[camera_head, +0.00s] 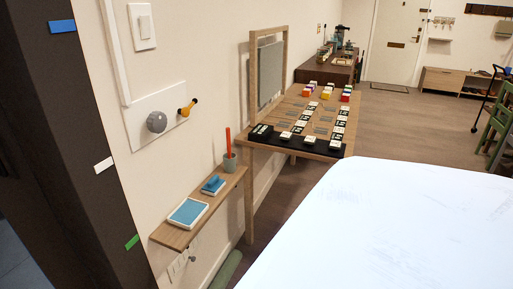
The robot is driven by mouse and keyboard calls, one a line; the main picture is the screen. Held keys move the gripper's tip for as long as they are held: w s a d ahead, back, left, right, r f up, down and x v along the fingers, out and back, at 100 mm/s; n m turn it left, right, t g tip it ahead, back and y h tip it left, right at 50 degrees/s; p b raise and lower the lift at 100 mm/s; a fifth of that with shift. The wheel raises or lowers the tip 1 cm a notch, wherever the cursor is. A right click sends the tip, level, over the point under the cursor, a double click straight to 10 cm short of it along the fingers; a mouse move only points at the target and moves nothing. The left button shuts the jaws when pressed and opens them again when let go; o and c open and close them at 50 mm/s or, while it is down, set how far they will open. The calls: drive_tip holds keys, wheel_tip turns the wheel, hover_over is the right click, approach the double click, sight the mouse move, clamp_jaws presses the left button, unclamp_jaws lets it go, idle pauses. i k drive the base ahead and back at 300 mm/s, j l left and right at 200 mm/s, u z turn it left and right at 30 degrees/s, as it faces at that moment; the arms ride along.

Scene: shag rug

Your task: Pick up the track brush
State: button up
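A narrow wooden wall shelf (172,238) is at the lower left. On it lie a flat blue-topped pad with a white edge (187,213) and, behind it, a small blue block-like item (213,184) with a raised top, brush-like in shape. A grey-green cup (229,163) at the shelf's far end holds an upright orange-red stick (228,138). I cannot tell for sure which of these is the track brush. My gripper is not in view.
Above the shelf, a grey ball (156,122) and a yellow-and-black knob (187,108) stick out from a white wall panel (136,118). A wooden table (277,147) with rows of small tiles stands beyond. A dark post (62,130) borders the left. Floor (400,125) shows clear farther back.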

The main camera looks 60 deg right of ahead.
sight(229, 143)
drive_tip(key=z, duration=1.35)
drive_tip(key=u, duration=0.9)
drive_tip(key=k+l, duration=0.15)
drive_tip(key=k, duration=0.3)
